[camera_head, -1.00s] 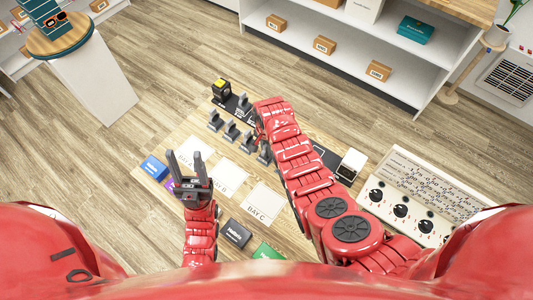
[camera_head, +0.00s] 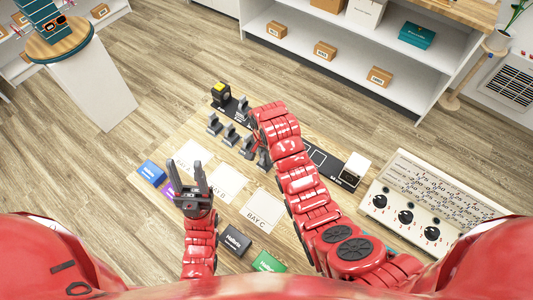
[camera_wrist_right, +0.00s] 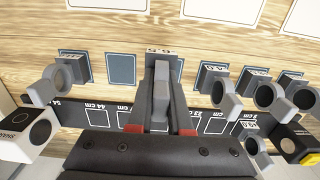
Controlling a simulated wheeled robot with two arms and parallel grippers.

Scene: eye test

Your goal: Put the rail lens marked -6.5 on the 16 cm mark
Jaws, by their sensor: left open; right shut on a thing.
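My right gripper (camera_wrist_right: 162,66) is shut on a grey rail lens (camera_wrist_right: 161,82) in the right wrist view. Its tag appears to read 6.5, upside down, at the top of the lens; whether it is lifted off the board I cannot tell. In the head view my right forearm mostly hides that gripper. The dark rail (camera_head: 318,156) runs across the board, with centimetre labels in the right wrist view; 44 cm is legible, the 16 cm mark I cannot make out. My left gripper (camera_head: 194,179) is open and empty above the near left part of the board.
Other lenses (camera_wrist_right: 216,88) stand either side of the held one. One lens (camera_wrist_right: 257,146) is on the rail near a yellow-and-black block (camera_head: 220,93). A white block (camera_head: 355,168) is at the other end.

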